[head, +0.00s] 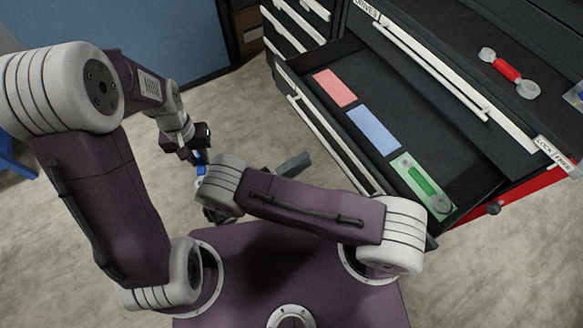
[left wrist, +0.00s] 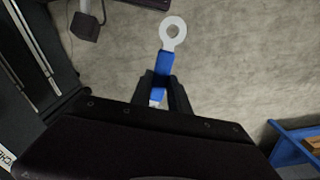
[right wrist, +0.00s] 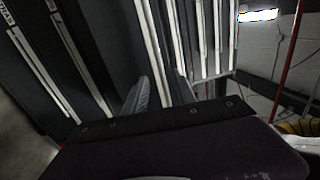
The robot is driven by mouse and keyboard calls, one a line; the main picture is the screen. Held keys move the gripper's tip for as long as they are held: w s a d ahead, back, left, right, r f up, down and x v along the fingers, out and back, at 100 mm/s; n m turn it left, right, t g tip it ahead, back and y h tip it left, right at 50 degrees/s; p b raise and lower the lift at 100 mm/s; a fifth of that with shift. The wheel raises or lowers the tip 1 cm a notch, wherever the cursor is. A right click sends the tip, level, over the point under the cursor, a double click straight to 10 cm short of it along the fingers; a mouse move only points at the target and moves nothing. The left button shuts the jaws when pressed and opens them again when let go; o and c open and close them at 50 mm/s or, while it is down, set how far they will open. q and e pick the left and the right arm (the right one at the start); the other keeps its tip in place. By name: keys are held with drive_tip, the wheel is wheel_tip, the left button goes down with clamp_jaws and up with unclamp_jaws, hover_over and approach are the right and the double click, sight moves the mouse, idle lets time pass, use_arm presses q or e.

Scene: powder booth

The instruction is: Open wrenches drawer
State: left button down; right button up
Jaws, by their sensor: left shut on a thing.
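My left gripper (head: 192,150) is shut on a blue wrench (left wrist: 165,68), held by its blue handle with the pale ring end sticking out past the fingers. The tool chest on the right has an open drawer (head: 330,68) with a red, a blue and a green patch on its floor. A green wrench (head: 420,180) lies on the green patch. The red and blue patches are bare. My right gripper (right wrist: 158,92) is open, its fingers apart in front of drawer fronts and long handles; in the head view my arm hides most of it.
A red wrench (head: 508,72) lies on the dark surface above the open drawer. More drawers (head: 295,25) stand behind. A blue bin (left wrist: 295,145) is at lower right. Bare floor lies around my left gripper.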

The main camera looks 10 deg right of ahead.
use_arm(q)
drive_tip(key=shift+f, duration=0.3)
use_arm(e)
drive_tip(key=shift+v, duration=1.65)
